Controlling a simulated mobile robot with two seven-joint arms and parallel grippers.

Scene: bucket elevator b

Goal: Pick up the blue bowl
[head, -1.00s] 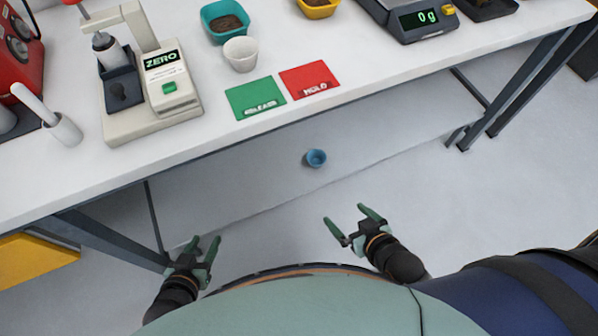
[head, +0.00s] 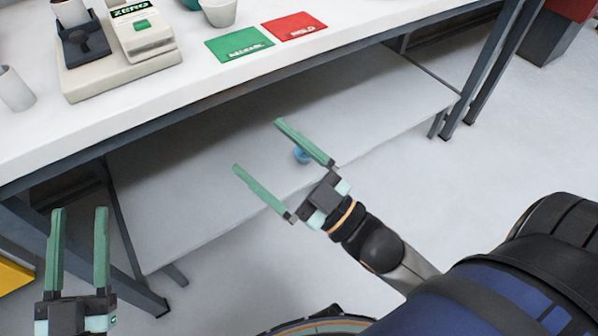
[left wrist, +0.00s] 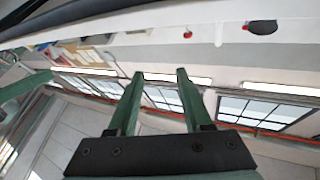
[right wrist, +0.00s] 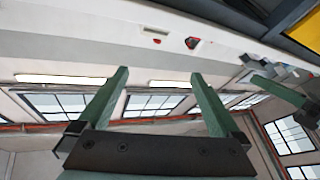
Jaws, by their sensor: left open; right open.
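The small blue bowl (head: 301,156) sits on the pale lower shelf (head: 390,110) beneath the white table in the head view. One finger of my right gripper partly covers it. My right gripper (head: 258,145) is open and empty, its fingers reaching over the shelf in this view; its height above the shelf is unclear. My left gripper (head: 79,211) is open and empty at the lower left, away from the bowl. Neither wrist view shows the bowl; they show open fingers against walls and windows.
The white table (head: 190,105) overhangs the shelf. On it are a green card (head: 238,44), a red card (head: 294,26), a pale cup (head: 218,12) and a device marked ZERO (head: 143,35). Dark table legs (head: 497,75) stand at the right.

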